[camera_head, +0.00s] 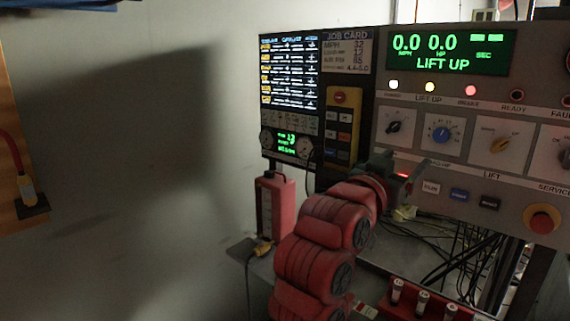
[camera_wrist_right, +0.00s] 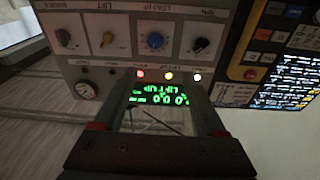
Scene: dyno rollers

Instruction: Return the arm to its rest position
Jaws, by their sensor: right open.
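My red right arm (camera_head: 325,235) rises from the bottom middle of the head view. Its dark gripper (camera_head: 408,175) is in front of the grey control console (camera_head: 455,160), left of the row of small buttons. The wrist view shows the console upside down. There the two fingers of the right gripper (camera_wrist_right: 158,115) stand wide apart with nothing between them. The green display (camera_wrist_right: 160,93) shows beyond the gap, reading 0.0, 0.0 and LIFT UP. The fingertips appear clear of the panel, though the exact distance cannot be told. My left gripper does not show.
Knobs, a blue dial (camera_head: 441,134) and a red emergency button (camera_head: 541,221) stick out of the console. Loose cables (camera_head: 445,248) hang below. The wall side at left is open.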

